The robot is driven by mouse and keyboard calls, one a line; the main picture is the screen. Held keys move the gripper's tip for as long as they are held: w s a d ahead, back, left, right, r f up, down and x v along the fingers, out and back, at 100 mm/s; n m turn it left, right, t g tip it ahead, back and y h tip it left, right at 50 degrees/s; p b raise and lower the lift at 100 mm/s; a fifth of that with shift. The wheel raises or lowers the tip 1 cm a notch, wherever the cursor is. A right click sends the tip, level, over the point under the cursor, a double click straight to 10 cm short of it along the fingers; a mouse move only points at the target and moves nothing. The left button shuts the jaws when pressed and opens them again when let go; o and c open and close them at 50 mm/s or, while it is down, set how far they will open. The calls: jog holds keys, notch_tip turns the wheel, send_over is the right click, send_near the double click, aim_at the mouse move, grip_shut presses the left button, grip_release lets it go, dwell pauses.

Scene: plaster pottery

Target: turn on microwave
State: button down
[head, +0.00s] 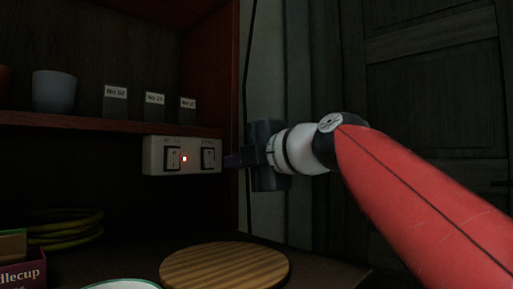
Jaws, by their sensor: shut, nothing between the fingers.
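No microwave can be made out in the head view. A pale switch box (192,156) is fixed under the edge of a shelf. The lettering above the switches is too small to read. My gripper (230,160) is shut and empty, its fingers pointing left at the right end of the box, close to the right switch. I cannot tell whether the fingertips touch the box.
The shelf (60,119) above holds a grey cup (54,91) and several numbered label blocks (115,101). Below lie a round wooden board (225,267), a coiled yellow-green cable (65,230) and a purple box (25,272). The reddish cabinet side wall stands right behind my fingers.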

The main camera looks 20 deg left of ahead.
aim_at(210, 165)
jog(key=p+x, duration=0.1)
jog(key=x, duration=0.3)
jog(key=shift+w+a+r, duration=0.1)
jog(key=shift+a+r, duration=0.05)
jog(key=shift+w+a+f+p, duration=0.2)
jog(key=shift+a+p, duration=0.1)
jog(key=shift+a, duration=0.1)
